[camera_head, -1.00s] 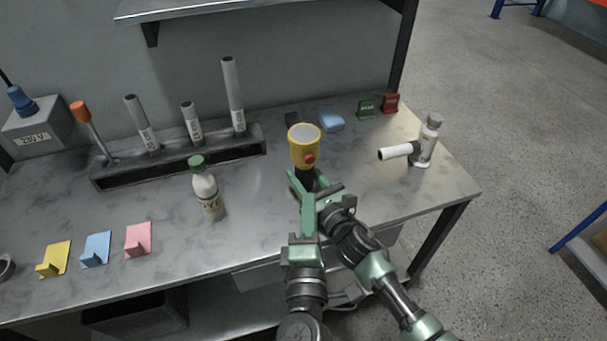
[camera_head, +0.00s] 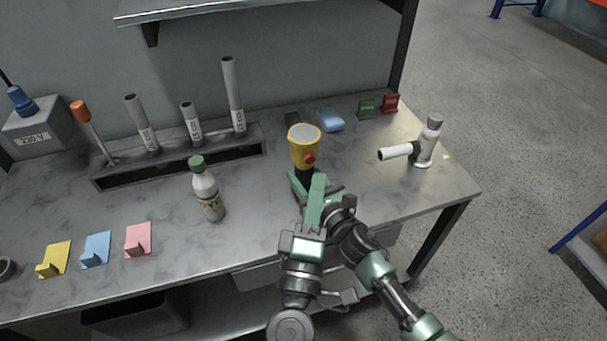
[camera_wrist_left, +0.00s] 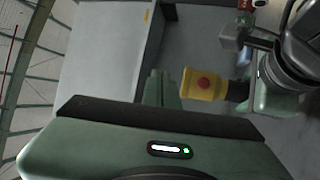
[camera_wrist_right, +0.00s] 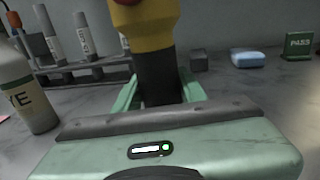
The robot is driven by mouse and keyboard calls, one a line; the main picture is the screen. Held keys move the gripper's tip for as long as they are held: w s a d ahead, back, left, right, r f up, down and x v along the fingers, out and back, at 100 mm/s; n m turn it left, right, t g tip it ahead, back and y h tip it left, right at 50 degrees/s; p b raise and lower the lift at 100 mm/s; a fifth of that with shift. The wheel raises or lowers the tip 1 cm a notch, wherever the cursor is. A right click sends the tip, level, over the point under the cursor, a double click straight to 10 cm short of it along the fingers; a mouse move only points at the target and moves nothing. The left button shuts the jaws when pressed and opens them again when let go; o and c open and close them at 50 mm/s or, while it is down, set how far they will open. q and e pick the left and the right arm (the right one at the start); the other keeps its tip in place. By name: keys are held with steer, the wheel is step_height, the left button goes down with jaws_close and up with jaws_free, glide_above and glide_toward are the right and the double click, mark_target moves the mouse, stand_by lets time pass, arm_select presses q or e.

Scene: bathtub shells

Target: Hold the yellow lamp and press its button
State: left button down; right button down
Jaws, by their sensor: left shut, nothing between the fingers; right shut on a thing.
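The yellow lamp (camera_head: 304,150) has a pale round top, a red button (camera_head: 310,160) on its side and a black handle. It stands upright in the head view. My right gripper (camera_wrist_right: 162,92) is shut on the black handle below the yellow head. My left gripper (camera_head: 319,180) is shut and empty, just below and in front of the lamp in the head view, close to the right gripper. I see a gap between the fingers and the button.
A bottle with a green cap (camera_head: 207,190) stands left of the lamp. A rack (camera_head: 180,160) with several tubes is behind it. A white handheld device (camera_head: 424,145) stands at the right. A blue block (camera_head: 331,119) lies behind the lamp.

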mark_target(310, 172)
arm_select(q)
step_height(310, 172, down, 5)
steer(key=d+m+g+h, duration=0.2)
steer(key=m+g+h, duration=0.25)
steer(key=m, duration=0.55)
steer(key=w+a, duration=0.2)
steer(key=w, duration=0.6)
steer(key=shift+a+f, duration=0.15)
steer(key=shift+a, duration=0.25)
steer(key=shift+w, duration=0.2)
stand_by(0.9)
steer(key=shift+w+a, duration=0.1)
steer(key=shift+w, duration=0.3)
stand_by(0.4)
steer(key=shift+s, duration=0.55)
